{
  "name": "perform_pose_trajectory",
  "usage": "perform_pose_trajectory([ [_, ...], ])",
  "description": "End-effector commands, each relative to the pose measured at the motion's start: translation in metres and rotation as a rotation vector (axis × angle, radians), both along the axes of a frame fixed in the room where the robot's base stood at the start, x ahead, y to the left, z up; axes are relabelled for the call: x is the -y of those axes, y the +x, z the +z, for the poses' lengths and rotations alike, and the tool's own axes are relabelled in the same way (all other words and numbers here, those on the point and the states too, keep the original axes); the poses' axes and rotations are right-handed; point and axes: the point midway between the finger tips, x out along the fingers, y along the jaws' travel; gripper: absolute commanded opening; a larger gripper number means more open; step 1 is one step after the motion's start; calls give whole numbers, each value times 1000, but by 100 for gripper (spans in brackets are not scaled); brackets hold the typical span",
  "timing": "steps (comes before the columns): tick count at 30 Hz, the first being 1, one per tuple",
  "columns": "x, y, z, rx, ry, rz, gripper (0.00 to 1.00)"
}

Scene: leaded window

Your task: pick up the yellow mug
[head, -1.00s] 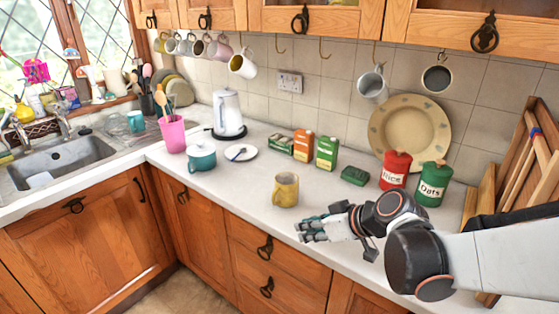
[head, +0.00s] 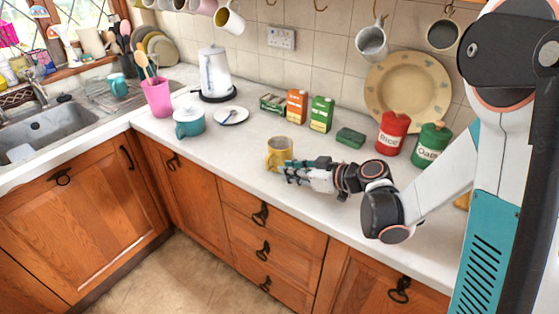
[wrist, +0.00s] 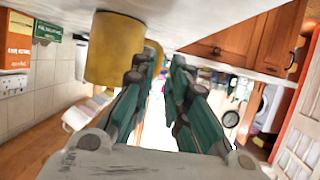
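The yellow mug (head: 280,149) stands upright on the white worktop, near the front edge. Its handle is on its left, front side in the head view. My gripper (head: 287,174) is low over the worktop, right at the front of the mug, and its fingers overlap the mug's lower part in that view. In the wrist view the mug (wrist: 114,48) is on the left, outside the left finger, with its handle partly behind that finger's tip. My gripper (wrist: 164,62) is open there, with an empty-looking gap between the fingers. Whether a finger touches the mug cannot be told.
A red rice canister (head: 392,133) and a green oats canister (head: 430,145) stand behind my arm. A green box (head: 320,114), an orange box (head: 296,107) and a dark green tin (head: 350,137) are behind the mug.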

Motion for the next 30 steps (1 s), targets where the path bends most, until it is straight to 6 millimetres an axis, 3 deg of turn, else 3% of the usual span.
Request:
perform_pose_trajectory([
  [13, -28, 22, -14, 0, 0, 1, 15],
  [21, -55, 43, -26, -1, -1, 1, 15],
  [29, -57, 46, -26, 0, -1, -1, 15],
  [30, -57, 46, -26, 0, -1, -1, 6],
])
